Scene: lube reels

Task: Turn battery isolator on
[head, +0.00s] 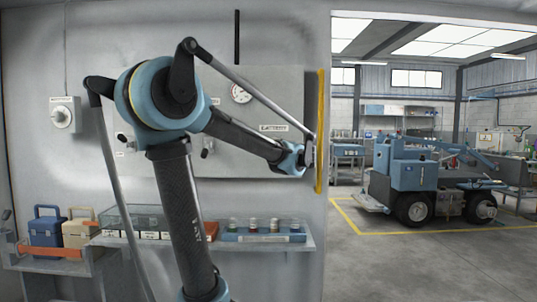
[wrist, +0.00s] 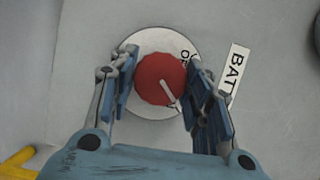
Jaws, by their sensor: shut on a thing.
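The battery isolator is a red round knob (wrist: 155,74) on a white disc (wrist: 142,109), seen in the wrist view. A pale pointer line on the knob runs toward the lower right. Partly hidden lettering shows on the disc's upper right, and a label starting "BAT" (wrist: 236,72) is beside it. My gripper (wrist: 160,80) has its blue-padded fingers on either side of the knob and is shut on it. In the head view my gripper (head: 308,153) is at the right end of the grey wall panel; I cannot make out the knob there.
A yellow edge strip (head: 320,105) runs just right of the panel. A gauge (head: 241,93) and another dial (head: 63,115) are on the wall. A shelf (head: 300,244) with bins and bottles lies below. Open floor and a blue vehicle (head: 412,180) are at right.

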